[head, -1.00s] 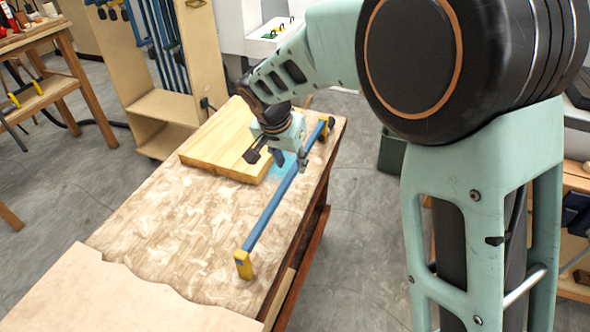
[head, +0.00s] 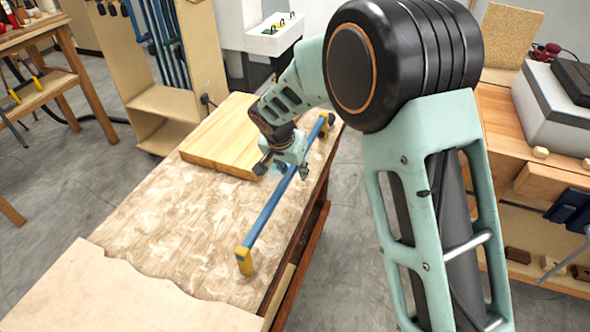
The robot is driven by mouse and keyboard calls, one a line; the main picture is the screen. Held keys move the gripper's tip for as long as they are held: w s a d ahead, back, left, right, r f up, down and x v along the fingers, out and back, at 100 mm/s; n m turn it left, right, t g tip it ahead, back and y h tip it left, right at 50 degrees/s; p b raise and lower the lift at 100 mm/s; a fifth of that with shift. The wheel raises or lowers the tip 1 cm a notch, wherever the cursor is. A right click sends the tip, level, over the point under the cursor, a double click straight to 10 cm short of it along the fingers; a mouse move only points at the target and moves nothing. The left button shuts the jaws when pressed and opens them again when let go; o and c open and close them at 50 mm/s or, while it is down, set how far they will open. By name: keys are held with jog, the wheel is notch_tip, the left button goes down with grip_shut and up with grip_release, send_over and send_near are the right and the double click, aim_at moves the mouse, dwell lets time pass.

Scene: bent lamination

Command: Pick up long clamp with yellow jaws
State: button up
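The long clamp has a blue bar (head: 266,214) with a yellow near jaw (head: 243,261) and a yellow far jaw (head: 324,124). It lies along the right side of the workbench (head: 150,215). My gripper (head: 287,170) is low over the far half of the bar, pointing down, and it covers a short stretch of the bar. The fingertips are small and partly hidden, so I cannot tell whether they are closed on the bar.
A light wooden board (head: 222,140) lies left of my gripper, close to it. A pale sheet with a wavy edge (head: 110,295) covers the near end of the bench. A rack with blue clamps (head: 170,100) stands behind.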

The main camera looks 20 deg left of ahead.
grip_shut()
jog(key=shift+r, duration=0.1)
